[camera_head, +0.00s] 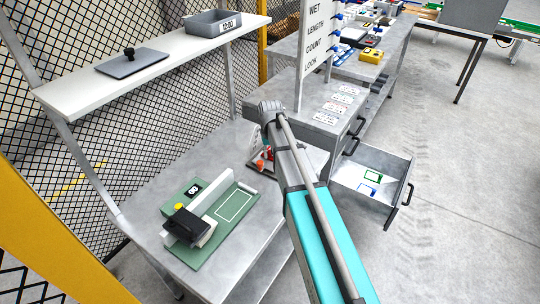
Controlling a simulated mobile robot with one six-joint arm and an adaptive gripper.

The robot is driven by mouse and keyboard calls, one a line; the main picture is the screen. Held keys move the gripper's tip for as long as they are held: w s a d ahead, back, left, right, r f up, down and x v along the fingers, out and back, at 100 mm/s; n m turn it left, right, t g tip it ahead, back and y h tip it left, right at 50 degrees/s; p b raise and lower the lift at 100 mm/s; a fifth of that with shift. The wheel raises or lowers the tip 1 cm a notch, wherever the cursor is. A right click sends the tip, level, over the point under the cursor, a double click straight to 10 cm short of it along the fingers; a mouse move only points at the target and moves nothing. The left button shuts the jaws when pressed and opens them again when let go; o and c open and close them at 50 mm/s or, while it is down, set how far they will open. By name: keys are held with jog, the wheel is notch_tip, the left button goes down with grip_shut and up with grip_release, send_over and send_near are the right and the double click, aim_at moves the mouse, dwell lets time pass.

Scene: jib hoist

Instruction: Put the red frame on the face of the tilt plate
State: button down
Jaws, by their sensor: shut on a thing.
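My gripper (267,153) is over the workbench, mostly hidden behind my own arm. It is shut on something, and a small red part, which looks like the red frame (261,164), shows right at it. How the frame sits in the jaws is too small to tell. A pale, slanted edge (254,139) just left of the gripper seems to belong to the tilt plate. Its face is largely covered by my arm, so I cannot tell whether the frame touches it.
A green fixture (236,205) with a black clamp stands on the near bench (180,162). An open drawer (350,178) at right holds a green frame (373,176) and a blue frame (366,190). A shelf (90,92) and a sign board (315,40) rise beyond. The right floor is clear.

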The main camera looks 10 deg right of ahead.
jog(key=shift+f, duration=0.15)
jog(key=c, duration=0.5)
grip_release()
jog(key=shift+r, duration=0.3)
notch_tip(320, 180, up, 12)
jog(key=p, duration=1.2)
jog(key=shift+f, duration=0.1)
jog(key=s, duration=2.1)
jog(key=shift+s, duration=0.1)
